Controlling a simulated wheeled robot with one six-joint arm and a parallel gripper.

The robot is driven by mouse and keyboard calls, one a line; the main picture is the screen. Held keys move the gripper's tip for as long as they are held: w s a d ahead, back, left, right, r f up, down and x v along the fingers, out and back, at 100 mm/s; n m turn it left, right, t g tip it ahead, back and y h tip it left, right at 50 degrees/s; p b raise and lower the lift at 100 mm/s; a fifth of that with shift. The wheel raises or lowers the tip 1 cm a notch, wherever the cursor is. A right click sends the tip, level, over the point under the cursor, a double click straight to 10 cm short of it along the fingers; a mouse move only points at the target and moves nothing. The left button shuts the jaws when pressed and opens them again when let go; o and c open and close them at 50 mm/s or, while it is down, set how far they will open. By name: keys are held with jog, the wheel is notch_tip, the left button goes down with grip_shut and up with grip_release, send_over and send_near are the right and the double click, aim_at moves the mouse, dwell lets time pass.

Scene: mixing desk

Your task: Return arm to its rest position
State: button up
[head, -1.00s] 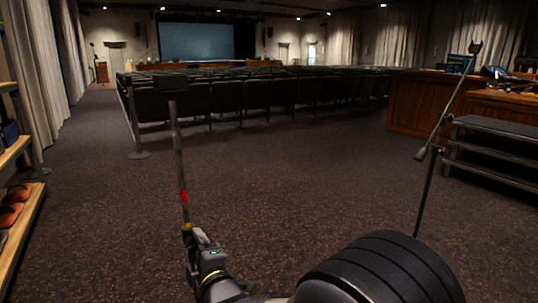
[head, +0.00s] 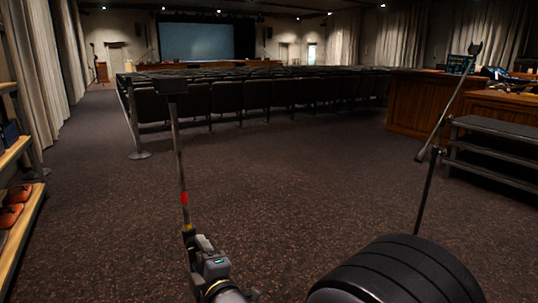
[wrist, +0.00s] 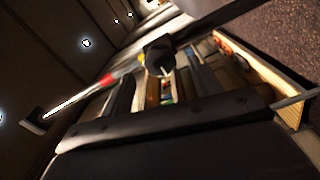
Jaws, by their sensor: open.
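My gripper (head: 207,252) is low in the head view, left of centre, at the end of my grey arm. It is open, and nothing is seen between its jaws. A thin rod with a red band (head: 183,198) rises in front of it in the head view; I cannot tell whether they touch. The banded rod also shows in the wrist view (wrist: 105,82), running slantwise past a black clamp. A dark, bolted bar fills the lower part of the wrist view. My black ribbed arm link is at the bottom right of the head view.
Wooden shelves (head: 18,235) with orange items stand at the left edge. Rows of dark seats (head: 255,95) lie ahead, with a post (head: 137,130) at their left end. A wooden desk (head: 420,103) and dark steps (head: 490,145) are at right. The carpet (head: 290,180) between is clear.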

aim_at(196, 246)
jog(key=x, duration=0.3)
jog(key=shift+f, duration=0.1)
jog(key=shift+w+a, duration=0.25)
jog(key=shift+w, duration=0.05)
jog(key=m+p, duration=0.1)
jog(key=m, duration=0.4)
jog(key=shift+r+p, duration=0.2)
jog(key=shift+p, duration=0.15)
jog(key=m+p, duration=0.2)
jog(key=m, duration=0.2)
jog(key=shift+d+p, duration=0.1)
jog(key=shift+p, duration=0.3)
jog(key=m+p, duration=0.3)
jog(key=shift+r+m, duration=0.1)
jog(key=shift+m, duration=0.3)
jog(key=m+p, duration=0.3)
jog(key=shift+m+p, duration=0.3)
jog(key=shift+p, duration=0.1)
jog(key=shift+m+p, duration=0.65)
jog(key=shift+m, duration=0.15)
jog(key=shift+s+d, duration=0.1)
